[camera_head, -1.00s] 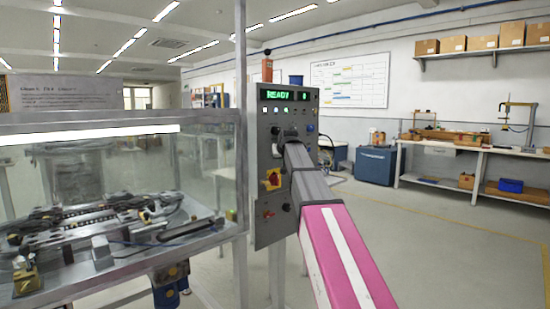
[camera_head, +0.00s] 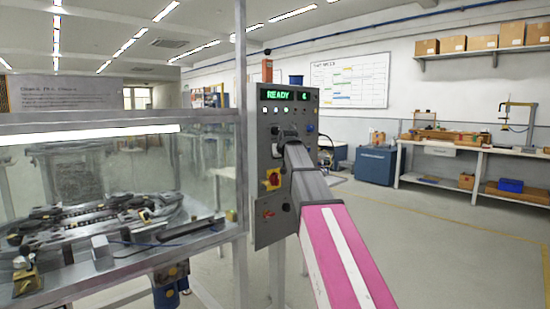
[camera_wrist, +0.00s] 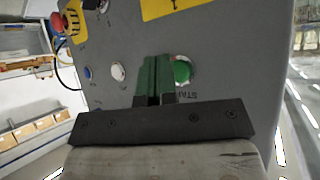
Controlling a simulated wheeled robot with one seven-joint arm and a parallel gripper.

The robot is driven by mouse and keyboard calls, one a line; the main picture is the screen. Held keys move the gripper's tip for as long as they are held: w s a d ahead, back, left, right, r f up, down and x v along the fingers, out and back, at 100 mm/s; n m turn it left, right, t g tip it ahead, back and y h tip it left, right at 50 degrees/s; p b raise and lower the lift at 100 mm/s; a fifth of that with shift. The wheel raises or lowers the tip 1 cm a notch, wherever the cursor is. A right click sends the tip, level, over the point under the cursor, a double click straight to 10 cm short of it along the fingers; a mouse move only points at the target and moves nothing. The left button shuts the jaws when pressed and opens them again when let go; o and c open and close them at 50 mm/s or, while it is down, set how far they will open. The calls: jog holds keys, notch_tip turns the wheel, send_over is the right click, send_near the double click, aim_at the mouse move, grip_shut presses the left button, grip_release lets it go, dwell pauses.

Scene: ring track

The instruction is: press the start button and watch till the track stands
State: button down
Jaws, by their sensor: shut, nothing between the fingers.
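The grey control panel (camera_head: 268,205) stands beside the glass-walled track cabinet. Its green display (camera_head: 284,95) reads READY with a character at the right. In the wrist view the green start button (camera_wrist: 182,71), with partly hidden lettering beside it, sits right by my gripper (camera_wrist: 155,62). My gripper's green fingers are shut and empty; whether they touch the button I cannot tell. In the head view my arm hides the button. The track (camera_head: 90,222) lies behind the glass with dark and metallic parts on it.
A red knob on a yellow plate (camera_head: 272,179) is on the panel. The wrist view also shows a white button (camera_wrist: 118,72), a blue button (camera_wrist: 87,73) and a red mushroom button (camera_wrist: 58,22). Workbenches (camera_head: 480,165) stand at the right; the floor between is clear.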

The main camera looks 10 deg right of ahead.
jog(key=shift+w+a, duration=0.1)
jog(key=shift+w+a, duration=0.15)
jog(key=shift+w, duration=0.1)
